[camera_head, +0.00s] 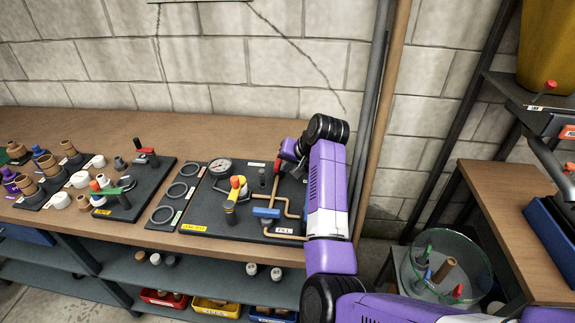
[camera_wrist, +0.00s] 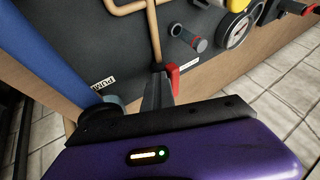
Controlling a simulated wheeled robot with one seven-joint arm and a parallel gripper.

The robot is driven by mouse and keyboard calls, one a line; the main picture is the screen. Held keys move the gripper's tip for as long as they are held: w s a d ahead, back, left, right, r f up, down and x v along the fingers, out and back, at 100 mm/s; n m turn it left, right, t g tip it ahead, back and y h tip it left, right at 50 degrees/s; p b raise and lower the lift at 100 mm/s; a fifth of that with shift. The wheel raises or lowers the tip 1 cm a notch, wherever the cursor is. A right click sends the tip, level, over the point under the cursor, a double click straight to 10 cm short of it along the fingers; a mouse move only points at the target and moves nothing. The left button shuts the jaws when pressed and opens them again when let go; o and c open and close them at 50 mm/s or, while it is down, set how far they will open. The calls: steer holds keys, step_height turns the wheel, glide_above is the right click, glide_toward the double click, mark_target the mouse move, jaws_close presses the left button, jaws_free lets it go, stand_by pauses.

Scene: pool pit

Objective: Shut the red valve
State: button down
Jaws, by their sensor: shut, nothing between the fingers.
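The red valve's handle (camera_wrist: 172,79) shows in the wrist view as a short upright red lever on the dark panel. My gripper (camera_wrist: 158,88) is shut and empty, its fingers just to the left of the red handle. They look close to it or touching; I cannot tell which. In the head view a red part (camera_head: 288,149) shows at the panel's back right, beside my gripper. My arm hides much of that area, including the valve's body. A copper pipe (camera_wrist: 153,35) runs down behind the fingers.
A board to the left holds another red-handled fitting (camera_head: 146,153). Upright poles (camera_head: 378,120) stand right of my arm.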

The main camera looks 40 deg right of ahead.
mark_target(275, 169)
steer(key=shift+a, duration=0.2)
steer(key=m+h+p, duration=0.1)
steer(key=a+m, duration=0.1)
steer(key=shift+w+r+m+g+h+p, duration=0.1)
steer(key=shift+w+m+g+h+p, duration=0.1)
steer(key=shift+m+g+h+p, duration=0.15)
steer(key=shift+w+a+m+h, duration=0.2)
steer(key=shift+a+m+h, duration=0.25)
steer(key=shift+m, duration=0.5)
steer(key=m+g+h, duration=0.1)
steer(key=m, duration=0.1)
steer(key=w+a+m+g+h+b, duration=0.1)
steer(key=m, duration=0.1)
steer(key=shift+w+m, duration=0.15)
steer(key=shift+m, duration=0.15)
steer(key=shift+w+a+g+b, duration=0.25)
steer(key=shift+w+b, duration=0.15)
steer(key=shift+b, duration=0.15)
steer(key=shift+d, duration=0.1)
